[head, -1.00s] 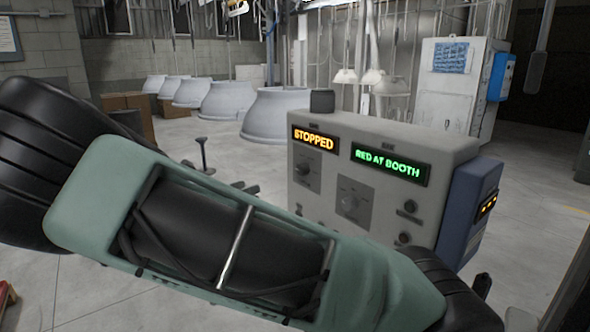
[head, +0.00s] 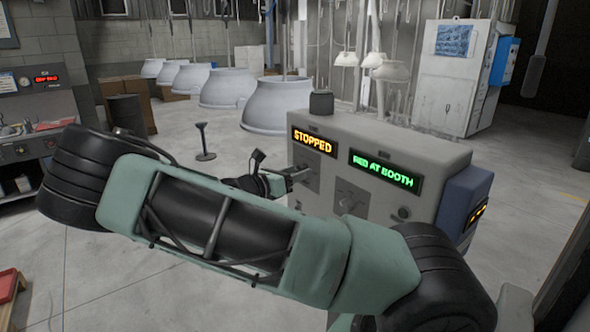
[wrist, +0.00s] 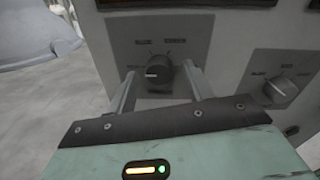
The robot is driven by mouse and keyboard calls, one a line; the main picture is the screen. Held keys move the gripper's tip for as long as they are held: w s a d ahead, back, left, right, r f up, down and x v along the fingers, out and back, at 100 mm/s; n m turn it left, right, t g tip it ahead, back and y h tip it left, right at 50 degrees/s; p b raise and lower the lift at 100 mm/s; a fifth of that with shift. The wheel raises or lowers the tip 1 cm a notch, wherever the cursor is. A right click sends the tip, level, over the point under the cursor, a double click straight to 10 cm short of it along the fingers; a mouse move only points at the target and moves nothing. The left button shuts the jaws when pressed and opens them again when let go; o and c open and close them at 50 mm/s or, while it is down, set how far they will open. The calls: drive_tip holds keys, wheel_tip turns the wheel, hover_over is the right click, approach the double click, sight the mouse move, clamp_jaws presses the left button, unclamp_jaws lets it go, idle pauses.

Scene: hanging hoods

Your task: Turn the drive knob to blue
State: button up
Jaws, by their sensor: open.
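The grey control box (head: 400,150) has two lit displays, an orange "STOPPED" and a green "RED AT BOOTH". In the wrist view a dark round knob (wrist: 158,72) sits on a grey plate, its white pointer line toward the left. Small labels ring it, too blurred to read surely. My gripper (wrist: 160,76) is open, its fingers on either side of this knob; contact cannot be told. In the head view my gripper (head: 300,175) is at the plate under "STOPPED" and covers the knob. A second knob (wrist: 283,88) is to the right. Which knob is the drive knob, I cannot tell.
Several grey hanging hoods (head: 272,106) are behind the box. A workbench (head: 40,110) is at the left and a white cabinet (head: 462,75) at the back right.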

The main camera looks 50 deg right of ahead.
drive_tip(key=c, duration=1)
drive_tip(key=shift+o, duration=0.2)
drive_tip(key=shift+f+m, duration=0.1)
drive_tip(key=shift+m, duration=0.2)
drive_tip(key=shift+w+m+h+b, duration=0.1)
drive_tip(key=shift+m+h+b, duration=0.2)
drive_tip(key=shift+m+b, duration=4.25)
drive_tip(key=m+p, duration=0.2)
drive_tip(key=shift+m, duration=0.35)
